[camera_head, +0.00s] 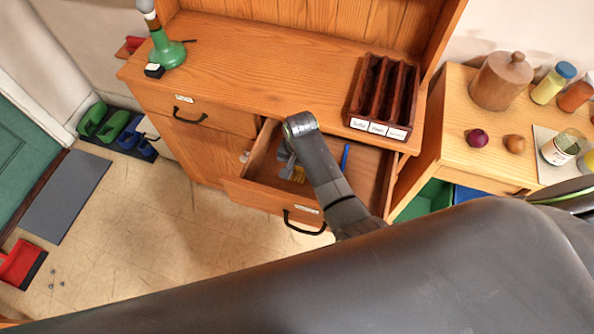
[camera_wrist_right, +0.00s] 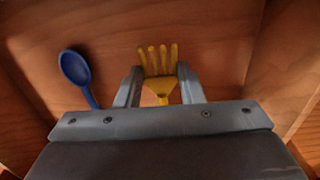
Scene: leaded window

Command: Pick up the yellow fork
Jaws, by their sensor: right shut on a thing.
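The yellow fork (camera_wrist_right: 157,62) lies in the open wooden drawer, with its tines pointing up in the right wrist view. My right gripper (camera_wrist_right: 158,74) reaches down into the drawer, with a finger on each side of the fork just below its tines, and is shut on it. My left gripper is not in view.
A blue spoon (camera_wrist_right: 76,72) lies in the drawer (camera_head: 372,172) beside the fork. The drawer walls stand close around my gripper. A dark divided tray (camera_head: 366,88) with labels stands on the cabinet top above. A green lamp (camera_head: 167,52) is at the back left.

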